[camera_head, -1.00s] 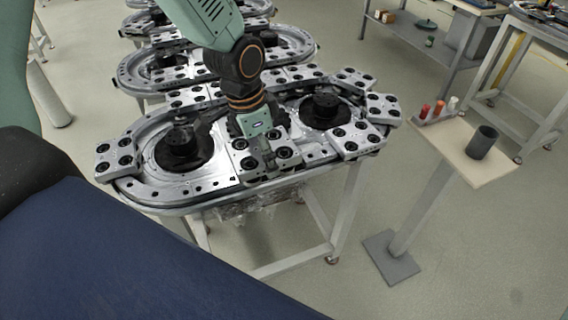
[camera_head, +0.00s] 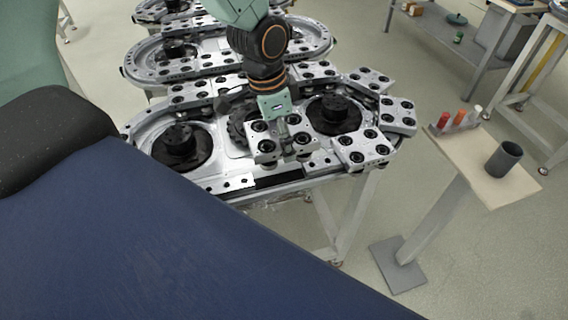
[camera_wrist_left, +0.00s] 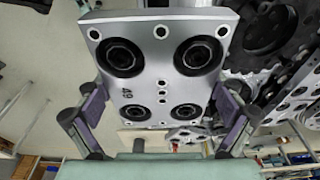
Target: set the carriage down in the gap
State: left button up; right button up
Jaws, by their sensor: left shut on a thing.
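The carriage (camera_head: 267,151), a silver metal plate with black round rollers, is in my left gripper (camera_head: 284,126) over the front side of the oval ring track (camera_head: 215,185). In the left wrist view the carriage (camera_wrist_left: 160,82) fills the middle, and the purple-padded fingers of my left gripper (camera_wrist_left: 160,108) close on its two sides. A dark stretch of the front rail (camera_head: 278,186), without a carriage on it, shows just in front of and below the held carriage. Whether the carriage touches the track cannot be told. My right gripper is not in view.
Other carriages (camera_head: 362,149) sit close on the right of the held one, around the track's right end (camera_head: 398,113). Two black hubs (camera_head: 180,146) stand inside the ring. A small stand (camera_head: 485,178) with a dark cup (camera_head: 504,159) is at the right. More tracks lie behind.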

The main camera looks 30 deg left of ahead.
pick_arm(q)
jog(key=f, duration=0.5)
jog(key=shift+s+a, duration=0.3)
jog(key=shift+w+d+f+b, duration=0.15)
jog(key=shift+f+b, duration=0.15)
jog(key=shift+f, duration=0.25)
notch_tip(320, 180, down, 3)
jog(key=shift+r, duration=0.1)
jog(key=shift+f, duration=0.35)
jog(key=shift+f, duration=0.1)
jog(key=shift+f+b, duration=0.2)
jog(key=shift+b, duration=0.1)
jog(key=o, duration=1.5)
jog(key=shift+f, duration=0.1)
jog(key=shift+c, duration=0.2)
jog(key=shift+d, duration=0.1)
